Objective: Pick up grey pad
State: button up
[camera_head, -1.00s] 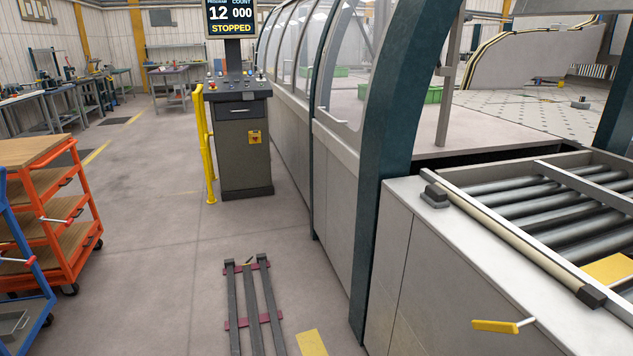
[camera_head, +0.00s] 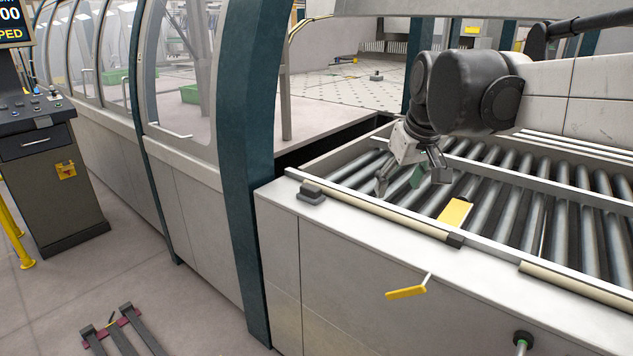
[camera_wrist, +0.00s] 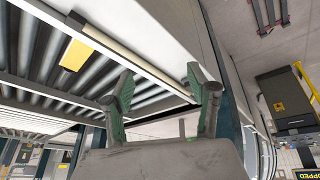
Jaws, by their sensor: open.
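A small dark grey block that looks like the grey pad (camera_head: 311,193) lies on the pale ledge of the machine's front corner, at the left end of a cream rail. My gripper (camera_head: 411,184) is open and empty above the rollers, to the right of the pad and apart from it. In the wrist view the two green-lined fingers (camera_wrist: 160,72) stand wide apart with nothing between them. I cannot make out the pad in the wrist view; a finger may hide it.
Rollers (camera_head: 568,205) fill the frame beside the ledge, with a yellow plate (camera_head: 455,212) on them. The cream rail (camera_head: 390,215) runs along the ledge. A dark teal post (camera_head: 243,170) stands left of the pad. A yellow handle (camera_head: 406,292) sticks out in front.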

jog(key=w+a+r+n+p, duration=0.1)
jog(key=w+a+r+p, duration=0.2)
jog(key=w, duration=0.6)
jog(key=n+g+p, duration=0.4)
jog(key=n+p, duration=0.1)
jog(key=p, duration=0.1)
send_over(311, 187)
jog(key=s+d, duration=0.1)
notch_tip(311, 187, down, 9)
jog(key=shift+n+y, duration=0.3)
jog(key=f, duration=0.4)
jog(key=w+f+p, duration=0.1)
jog(key=f, duration=0.3)
jog(key=a+f+p, duration=0.1)
jog(key=f, duration=0.4)
jog(key=shift+w+a, duration=0.1)
jog(key=shift+w, duration=0.05)
jog(key=c, duration=1)
